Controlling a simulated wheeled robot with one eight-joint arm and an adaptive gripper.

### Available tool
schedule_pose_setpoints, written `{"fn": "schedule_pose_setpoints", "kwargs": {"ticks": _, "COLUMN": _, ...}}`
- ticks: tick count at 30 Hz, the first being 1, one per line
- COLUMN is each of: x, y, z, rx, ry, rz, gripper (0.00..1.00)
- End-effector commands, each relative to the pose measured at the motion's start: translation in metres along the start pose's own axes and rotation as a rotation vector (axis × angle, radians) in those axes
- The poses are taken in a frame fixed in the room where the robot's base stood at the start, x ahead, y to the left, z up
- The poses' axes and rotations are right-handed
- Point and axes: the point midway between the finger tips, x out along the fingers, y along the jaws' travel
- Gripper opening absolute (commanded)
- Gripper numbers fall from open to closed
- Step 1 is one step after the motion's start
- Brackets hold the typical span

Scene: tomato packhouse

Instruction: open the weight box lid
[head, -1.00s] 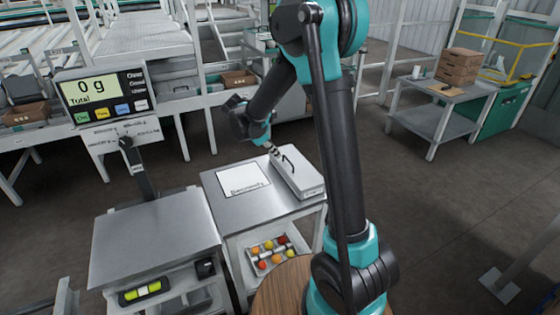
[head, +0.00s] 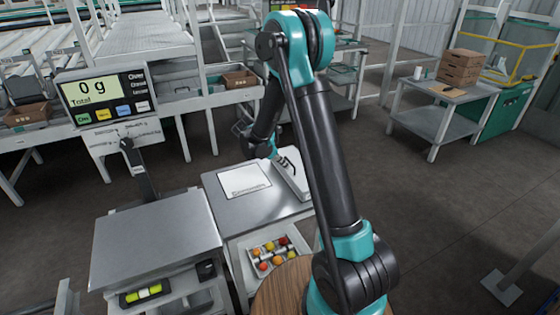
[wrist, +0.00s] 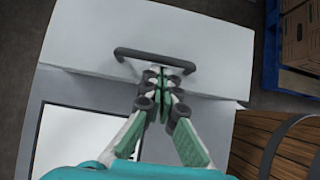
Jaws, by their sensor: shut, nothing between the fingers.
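The weight box (head: 291,182) is a pale grey box with a flat lid and a dark bar handle (head: 287,160). It stands on the right side of the steel table, and my arm hides its right part in the head view. In the wrist view the pale lid (wrist: 150,27) looks closed, and the handle (wrist: 150,54) crosses near its edge. My gripper (wrist: 165,72) is shut and empty, with its fingertips right at the handle. I cannot tell whether they touch it. In the head view my gripper (head: 274,154) is small and partly hidden.
A white sheet (head: 244,181) lies on the steel table (head: 228,208) left of the box. A tray of tomatoes (head: 250,262) sits below. A scale display (head: 103,93) reads 0 g at left. A wooden round top (head: 277,292) is close in front.

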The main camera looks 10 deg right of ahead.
Motion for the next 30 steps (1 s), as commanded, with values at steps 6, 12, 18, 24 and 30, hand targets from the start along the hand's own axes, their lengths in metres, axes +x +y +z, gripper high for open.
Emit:
{"fn": "schedule_pose_setpoints", "kwargs": {"ticks": 6, "x": 0.003, "y": 0.0, "z": 0.0, "rx": 0.0, "ry": 0.0, "rz": 0.0, "gripper": 0.0}}
{"fn": "schedule_pose_setpoints", "kwargs": {"ticks": 12, "x": 0.003, "y": 0.0, "z": 0.0, "rx": 0.0, "ry": 0.001, "rz": 0.0, "gripper": 0.0}}
{"fn": "schedule_pose_setpoints", "kwargs": {"ticks": 18, "x": 0.001, "y": -0.001, "z": 0.005, "rx": 0.002, "ry": 0.032, "rz": -0.002, "gripper": 0.0}}
{"fn": "schedule_pose_setpoints", "kwargs": {"ticks": 24, "x": -0.002, "y": 0.0, "z": 0.008, "rx": 0.001, "ry": 0.065, "rz": -0.001, "gripper": 0.0}}
{"fn": "schedule_pose_setpoints", "kwargs": {"ticks": 30, "x": -0.004, "y": 0.0, "z": 0.013, "rx": 0.002, "ry": 0.105, "rz": -0.001, "gripper": 0.0}}
